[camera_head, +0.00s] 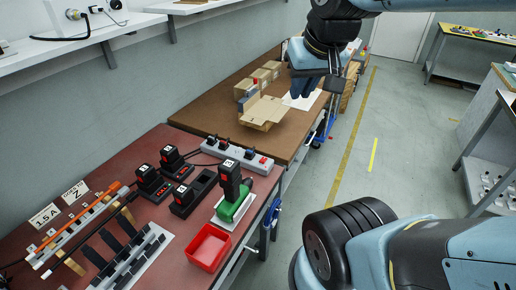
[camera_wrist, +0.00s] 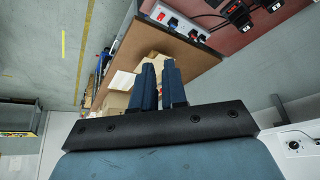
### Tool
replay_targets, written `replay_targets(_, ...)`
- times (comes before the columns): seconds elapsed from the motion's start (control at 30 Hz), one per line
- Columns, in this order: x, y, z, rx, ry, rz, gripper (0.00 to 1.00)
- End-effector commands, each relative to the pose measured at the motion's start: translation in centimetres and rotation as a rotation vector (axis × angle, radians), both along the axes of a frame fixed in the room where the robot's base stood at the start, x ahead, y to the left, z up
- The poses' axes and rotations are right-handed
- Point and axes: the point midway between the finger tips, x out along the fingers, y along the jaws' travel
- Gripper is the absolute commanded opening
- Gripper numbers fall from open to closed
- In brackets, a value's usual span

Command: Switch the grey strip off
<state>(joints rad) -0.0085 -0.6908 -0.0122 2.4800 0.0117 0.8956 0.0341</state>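The grey strip (camera_head: 238,155) is a pale power strip with several dark plugs in it. It lies at the far edge of the red bench, next to the brown bench. A red switch (camera_head: 263,160) is at its right end. In the wrist view the strip (camera_wrist: 180,20) is at the top, with the red switch (camera_wrist: 161,16) at its left end. The switch's position is too small to tell. My gripper (camera_head: 303,92) hangs over the brown bench, beyond the strip and apart from it. Its blue fingers (camera_wrist: 159,66) are close together and hold nothing that I can see.
Black chargers (camera_head: 168,172), a green-based tool (camera_head: 234,195) and a red bin (camera_head: 208,247) occupy the red bench. A wall shelf (camera_head: 90,42) overhangs at left. The floor aisle (camera_head: 400,140) is free.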

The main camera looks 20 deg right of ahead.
Motion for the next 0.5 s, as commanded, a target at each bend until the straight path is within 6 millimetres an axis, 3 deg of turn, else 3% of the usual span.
replay_targets(0.1,1.8,0.0,-0.6,0.033,0.043,-0.036,0.0)
replay_targets(0.5,7.8,0.1,-3.6,0.13,0.182,-0.183,0.0)
